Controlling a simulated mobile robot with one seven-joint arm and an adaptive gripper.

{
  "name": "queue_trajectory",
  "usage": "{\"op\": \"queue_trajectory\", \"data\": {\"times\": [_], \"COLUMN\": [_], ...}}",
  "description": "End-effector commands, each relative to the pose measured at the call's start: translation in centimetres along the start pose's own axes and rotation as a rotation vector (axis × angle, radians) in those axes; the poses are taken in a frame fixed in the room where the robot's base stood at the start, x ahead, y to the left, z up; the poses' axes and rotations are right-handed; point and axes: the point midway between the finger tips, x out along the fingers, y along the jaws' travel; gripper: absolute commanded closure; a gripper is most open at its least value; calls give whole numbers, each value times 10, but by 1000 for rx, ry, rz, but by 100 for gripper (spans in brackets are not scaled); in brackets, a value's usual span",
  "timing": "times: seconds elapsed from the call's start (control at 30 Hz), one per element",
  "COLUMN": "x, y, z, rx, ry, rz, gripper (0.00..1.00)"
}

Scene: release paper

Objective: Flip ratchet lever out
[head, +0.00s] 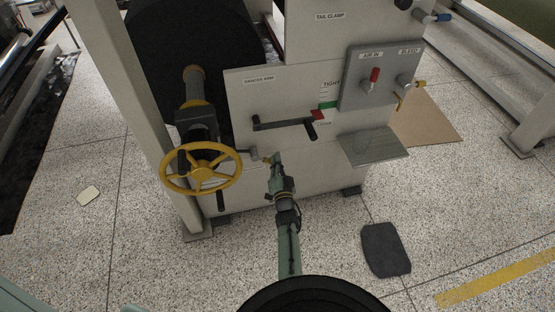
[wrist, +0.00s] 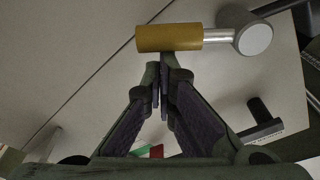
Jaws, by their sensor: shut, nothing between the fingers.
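The ratchet lever shows in the wrist view as a yellow cylindrical grip (wrist: 170,38) on a short metal rod, running right to a round grey hub (wrist: 254,38) on the pale panel. In the head view the lever's grey hub (head: 254,153) sits low on the machine's front, right of the yellow handwheel. My gripper (head: 270,163) is at the lever's yellow end there, and partly hides it. In the wrist view my gripper (wrist: 162,70) is shut and empty, its fingertips right by the yellow grip's lower edge. Whether they touch it I cannot tell.
The yellow handwheel (head: 201,182) stands close left of my gripper. A black dancer arm (head: 283,124) with a handle juts from the panel above. A grey plate (head: 373,146) sticks out at the right. A dark mat (head: 386,250) lies on the open floor.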

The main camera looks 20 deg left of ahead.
Motion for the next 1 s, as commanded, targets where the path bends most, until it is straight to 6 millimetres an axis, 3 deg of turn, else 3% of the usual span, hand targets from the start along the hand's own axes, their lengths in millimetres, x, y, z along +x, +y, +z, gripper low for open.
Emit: {"op": "queue_trajectory", "data": {"times": [0.3, 1.0], "x": [-2, 0], "y": [3, 1], "z": [10, 9], "rx": [-7, -9], "ry": [-4, -4], "rz": [-1, -1], "gripper": [100, 100]}}
